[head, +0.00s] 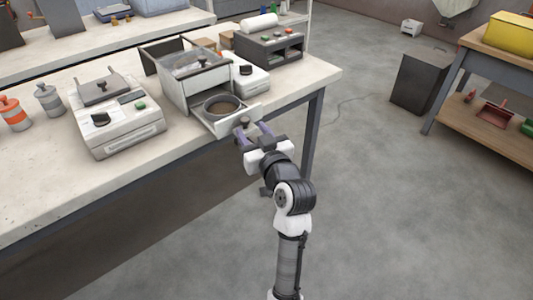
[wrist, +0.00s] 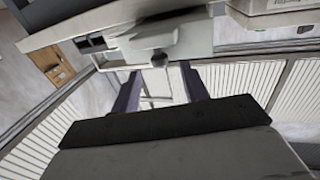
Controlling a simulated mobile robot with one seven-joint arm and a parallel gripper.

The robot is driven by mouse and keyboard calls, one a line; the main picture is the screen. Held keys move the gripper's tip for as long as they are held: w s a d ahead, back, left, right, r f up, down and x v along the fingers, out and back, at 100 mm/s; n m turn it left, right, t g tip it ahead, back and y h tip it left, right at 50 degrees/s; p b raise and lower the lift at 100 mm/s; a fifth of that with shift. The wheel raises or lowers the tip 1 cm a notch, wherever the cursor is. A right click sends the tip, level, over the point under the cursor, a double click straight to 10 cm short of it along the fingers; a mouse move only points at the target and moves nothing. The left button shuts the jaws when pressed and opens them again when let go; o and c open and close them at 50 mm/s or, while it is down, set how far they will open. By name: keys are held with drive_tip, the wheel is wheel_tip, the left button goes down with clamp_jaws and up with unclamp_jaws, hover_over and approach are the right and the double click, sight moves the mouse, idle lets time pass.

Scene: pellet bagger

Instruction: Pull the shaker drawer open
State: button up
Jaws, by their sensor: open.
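The shaker (head: 186,80) is a pale box unit near the table's front edge in the head view. Its low drawer (head: 238,125) stands out from the front, and a round grey pan (head: 222,106) with brown contents sits in it. A dark knob (head: 244,121) is on the drawer front. My gripper (head: 254,128) is at this knob, just off the table edge, its two fingers open. In the wrist view my gripper (wrist: 160,76) has its fingers apart, with a knob-like part (wrist: 159,58) between or just beyond the tips. I cannot tell whether they touch it.
A white machine with a dark dial (head: 118,120) stands left of the shaker, and a grey control box (head: 270,47) behind it to the right. Orange and grey bottles (head: 48,99) are at the far left. The floor (head: 400,200) right of my arm is clear.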

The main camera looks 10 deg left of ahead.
drive_tip(key=p+v, duration=0.5)
drive_tip(key=v, duration=0.5)
drive_tip(key=shift+s+d, duration=0.1)
idle(0.3)
